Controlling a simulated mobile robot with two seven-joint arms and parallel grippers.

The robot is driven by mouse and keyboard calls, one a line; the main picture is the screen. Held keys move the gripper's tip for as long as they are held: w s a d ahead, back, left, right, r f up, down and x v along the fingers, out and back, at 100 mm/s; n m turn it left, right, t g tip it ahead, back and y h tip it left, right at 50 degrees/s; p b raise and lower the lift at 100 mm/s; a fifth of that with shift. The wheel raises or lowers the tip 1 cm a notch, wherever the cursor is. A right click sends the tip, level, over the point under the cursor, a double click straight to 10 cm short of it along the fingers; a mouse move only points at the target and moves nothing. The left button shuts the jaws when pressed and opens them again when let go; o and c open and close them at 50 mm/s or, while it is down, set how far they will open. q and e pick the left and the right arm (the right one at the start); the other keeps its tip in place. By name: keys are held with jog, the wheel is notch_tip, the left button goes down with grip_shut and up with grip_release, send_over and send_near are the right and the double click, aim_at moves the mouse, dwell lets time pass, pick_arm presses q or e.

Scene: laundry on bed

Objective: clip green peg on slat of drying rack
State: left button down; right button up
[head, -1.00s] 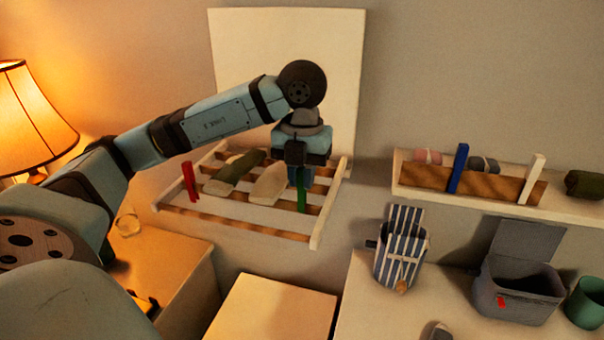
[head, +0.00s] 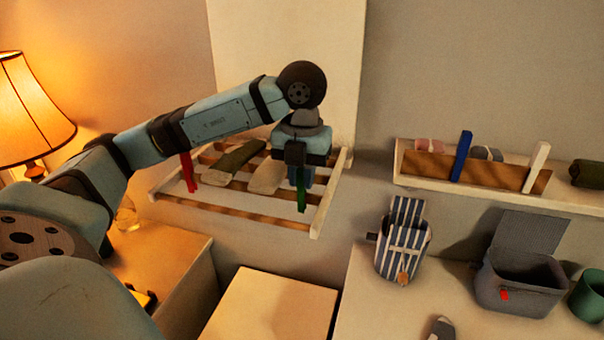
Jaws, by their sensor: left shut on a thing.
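The drying rack (head: 318,222) is a wooden frame with several slats, fixed at the wall in the middle of the head view. The green peg (head: 301,194) points down from my left gripper (head: 300,180), at the right part of the rack. My left gripper is shut on its upper part. The peg overlaps the front slats in the picture; whether it grips a slat I cannot tell. A red peg (head: 188,173) stands at the rack's left side. An olive sock (head: 234,161) and a beige sock (head: 267,177) lie on the slats left of the gripper. My right gripper is out of view.
A wall shelf (head: 560,198) at right holds a blue peg (head: 461,156), a white peg (head: 536,167) and rolled cloths. Below are a striped bag (head: 403,245), a grey open box (head: 518,275) and a green cup (head: 588,294). A lit lamp (head: 35,110) stands at left.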

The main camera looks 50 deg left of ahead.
pick_arm(q)
jog(key=shift+f, duration=0.25)
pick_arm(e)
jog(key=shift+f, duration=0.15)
pick_arm(q)
jog(key=c, duration=1)
grip_release()
notch_tip(320, 180, up, 14)
jog(key=p, duration=0.3)
jog(key=shift+p, duration=0.3)
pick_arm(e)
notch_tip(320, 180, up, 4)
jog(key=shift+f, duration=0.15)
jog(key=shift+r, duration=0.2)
pick_arm(q)
jog(key=shift+f, duration=0.15)
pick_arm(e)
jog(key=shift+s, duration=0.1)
